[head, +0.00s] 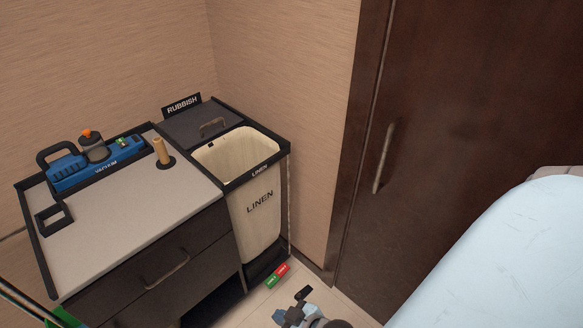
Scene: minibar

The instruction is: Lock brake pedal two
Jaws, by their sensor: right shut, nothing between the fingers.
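A small brake pedal (277,276) with a green half on the left and a red half on the right sits low at the cart's front right corner, by the floor. Small marks on its halves are too small to read. I cannot tell which half is pressed down or whether this is pedal two. My right gripper (296,304) is at the bottom edge, just below and right of the pedal in the picture. It is shut and empty, and looks apart from the pedal. My left gripper is not in view.
The housekeeping cart (130,215) stands against the wall, with a blue vacuum box (95,172) on top. A linen bag (258,215) hangs above the pedal, beside a rubbish lid (200,124). A dark door (440,130) stands right. Some floor (335,305) is clear.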

